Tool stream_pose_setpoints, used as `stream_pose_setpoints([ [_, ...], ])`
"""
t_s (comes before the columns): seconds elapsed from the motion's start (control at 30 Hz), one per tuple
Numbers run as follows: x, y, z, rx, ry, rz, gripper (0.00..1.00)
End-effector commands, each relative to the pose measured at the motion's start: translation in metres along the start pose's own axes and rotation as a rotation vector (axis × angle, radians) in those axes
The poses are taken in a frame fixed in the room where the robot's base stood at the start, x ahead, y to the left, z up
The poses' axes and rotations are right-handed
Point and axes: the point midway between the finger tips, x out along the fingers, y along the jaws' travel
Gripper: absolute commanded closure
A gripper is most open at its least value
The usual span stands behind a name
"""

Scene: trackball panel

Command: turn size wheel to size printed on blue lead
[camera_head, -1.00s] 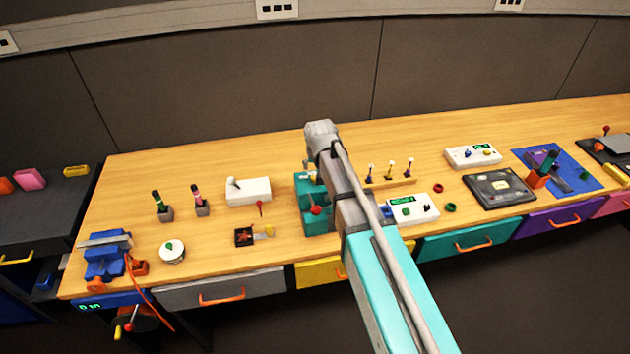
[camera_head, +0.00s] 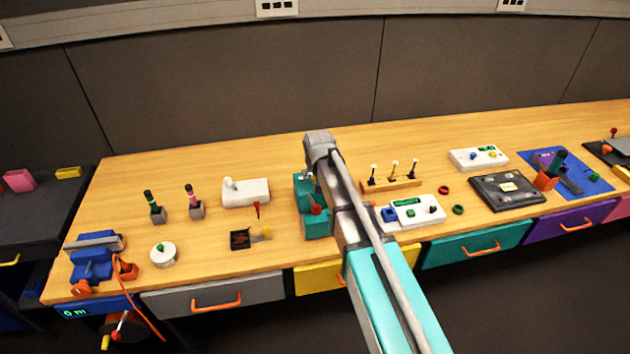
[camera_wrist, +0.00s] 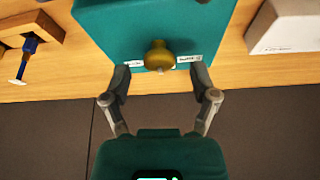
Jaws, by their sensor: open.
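A teal box (camera_wrist: 150,30) fills the top middle of the wrist view. A round yellow knob (camera_wrist: 158,56) stands out from its edge between two small white labels, too small to read. My gripper (camera_wrist: 160,75) is open, its fingers to either side of the knob, with nothing seen between them but the knob. A wooden rack (camera_head: 378,187) holds upright leads with white tips. A blue lead (camera_wrist: 29,48) also shows in the wrist view; its printed size is not legible.
A white box (camera_head: 246,193) stands left of the teal box. A white panel (camera_head: 428,213) with a green display and a blue knob is right of my arm. The bare tabletop (camera_head: 250,155) at the back is clear.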

Motion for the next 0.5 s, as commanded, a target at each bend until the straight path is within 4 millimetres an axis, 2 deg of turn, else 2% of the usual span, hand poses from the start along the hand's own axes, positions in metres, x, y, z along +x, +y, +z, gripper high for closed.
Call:
stream_pose_setpoints([
  [0.13, 0.0079, 0.0, 0.0002, 0.0, 0.0, 0.0, 0.24],
  [0.5, 0.009, 0.0001, -0.0001, 0.0, 0.0, 0.0, 0.24],
])
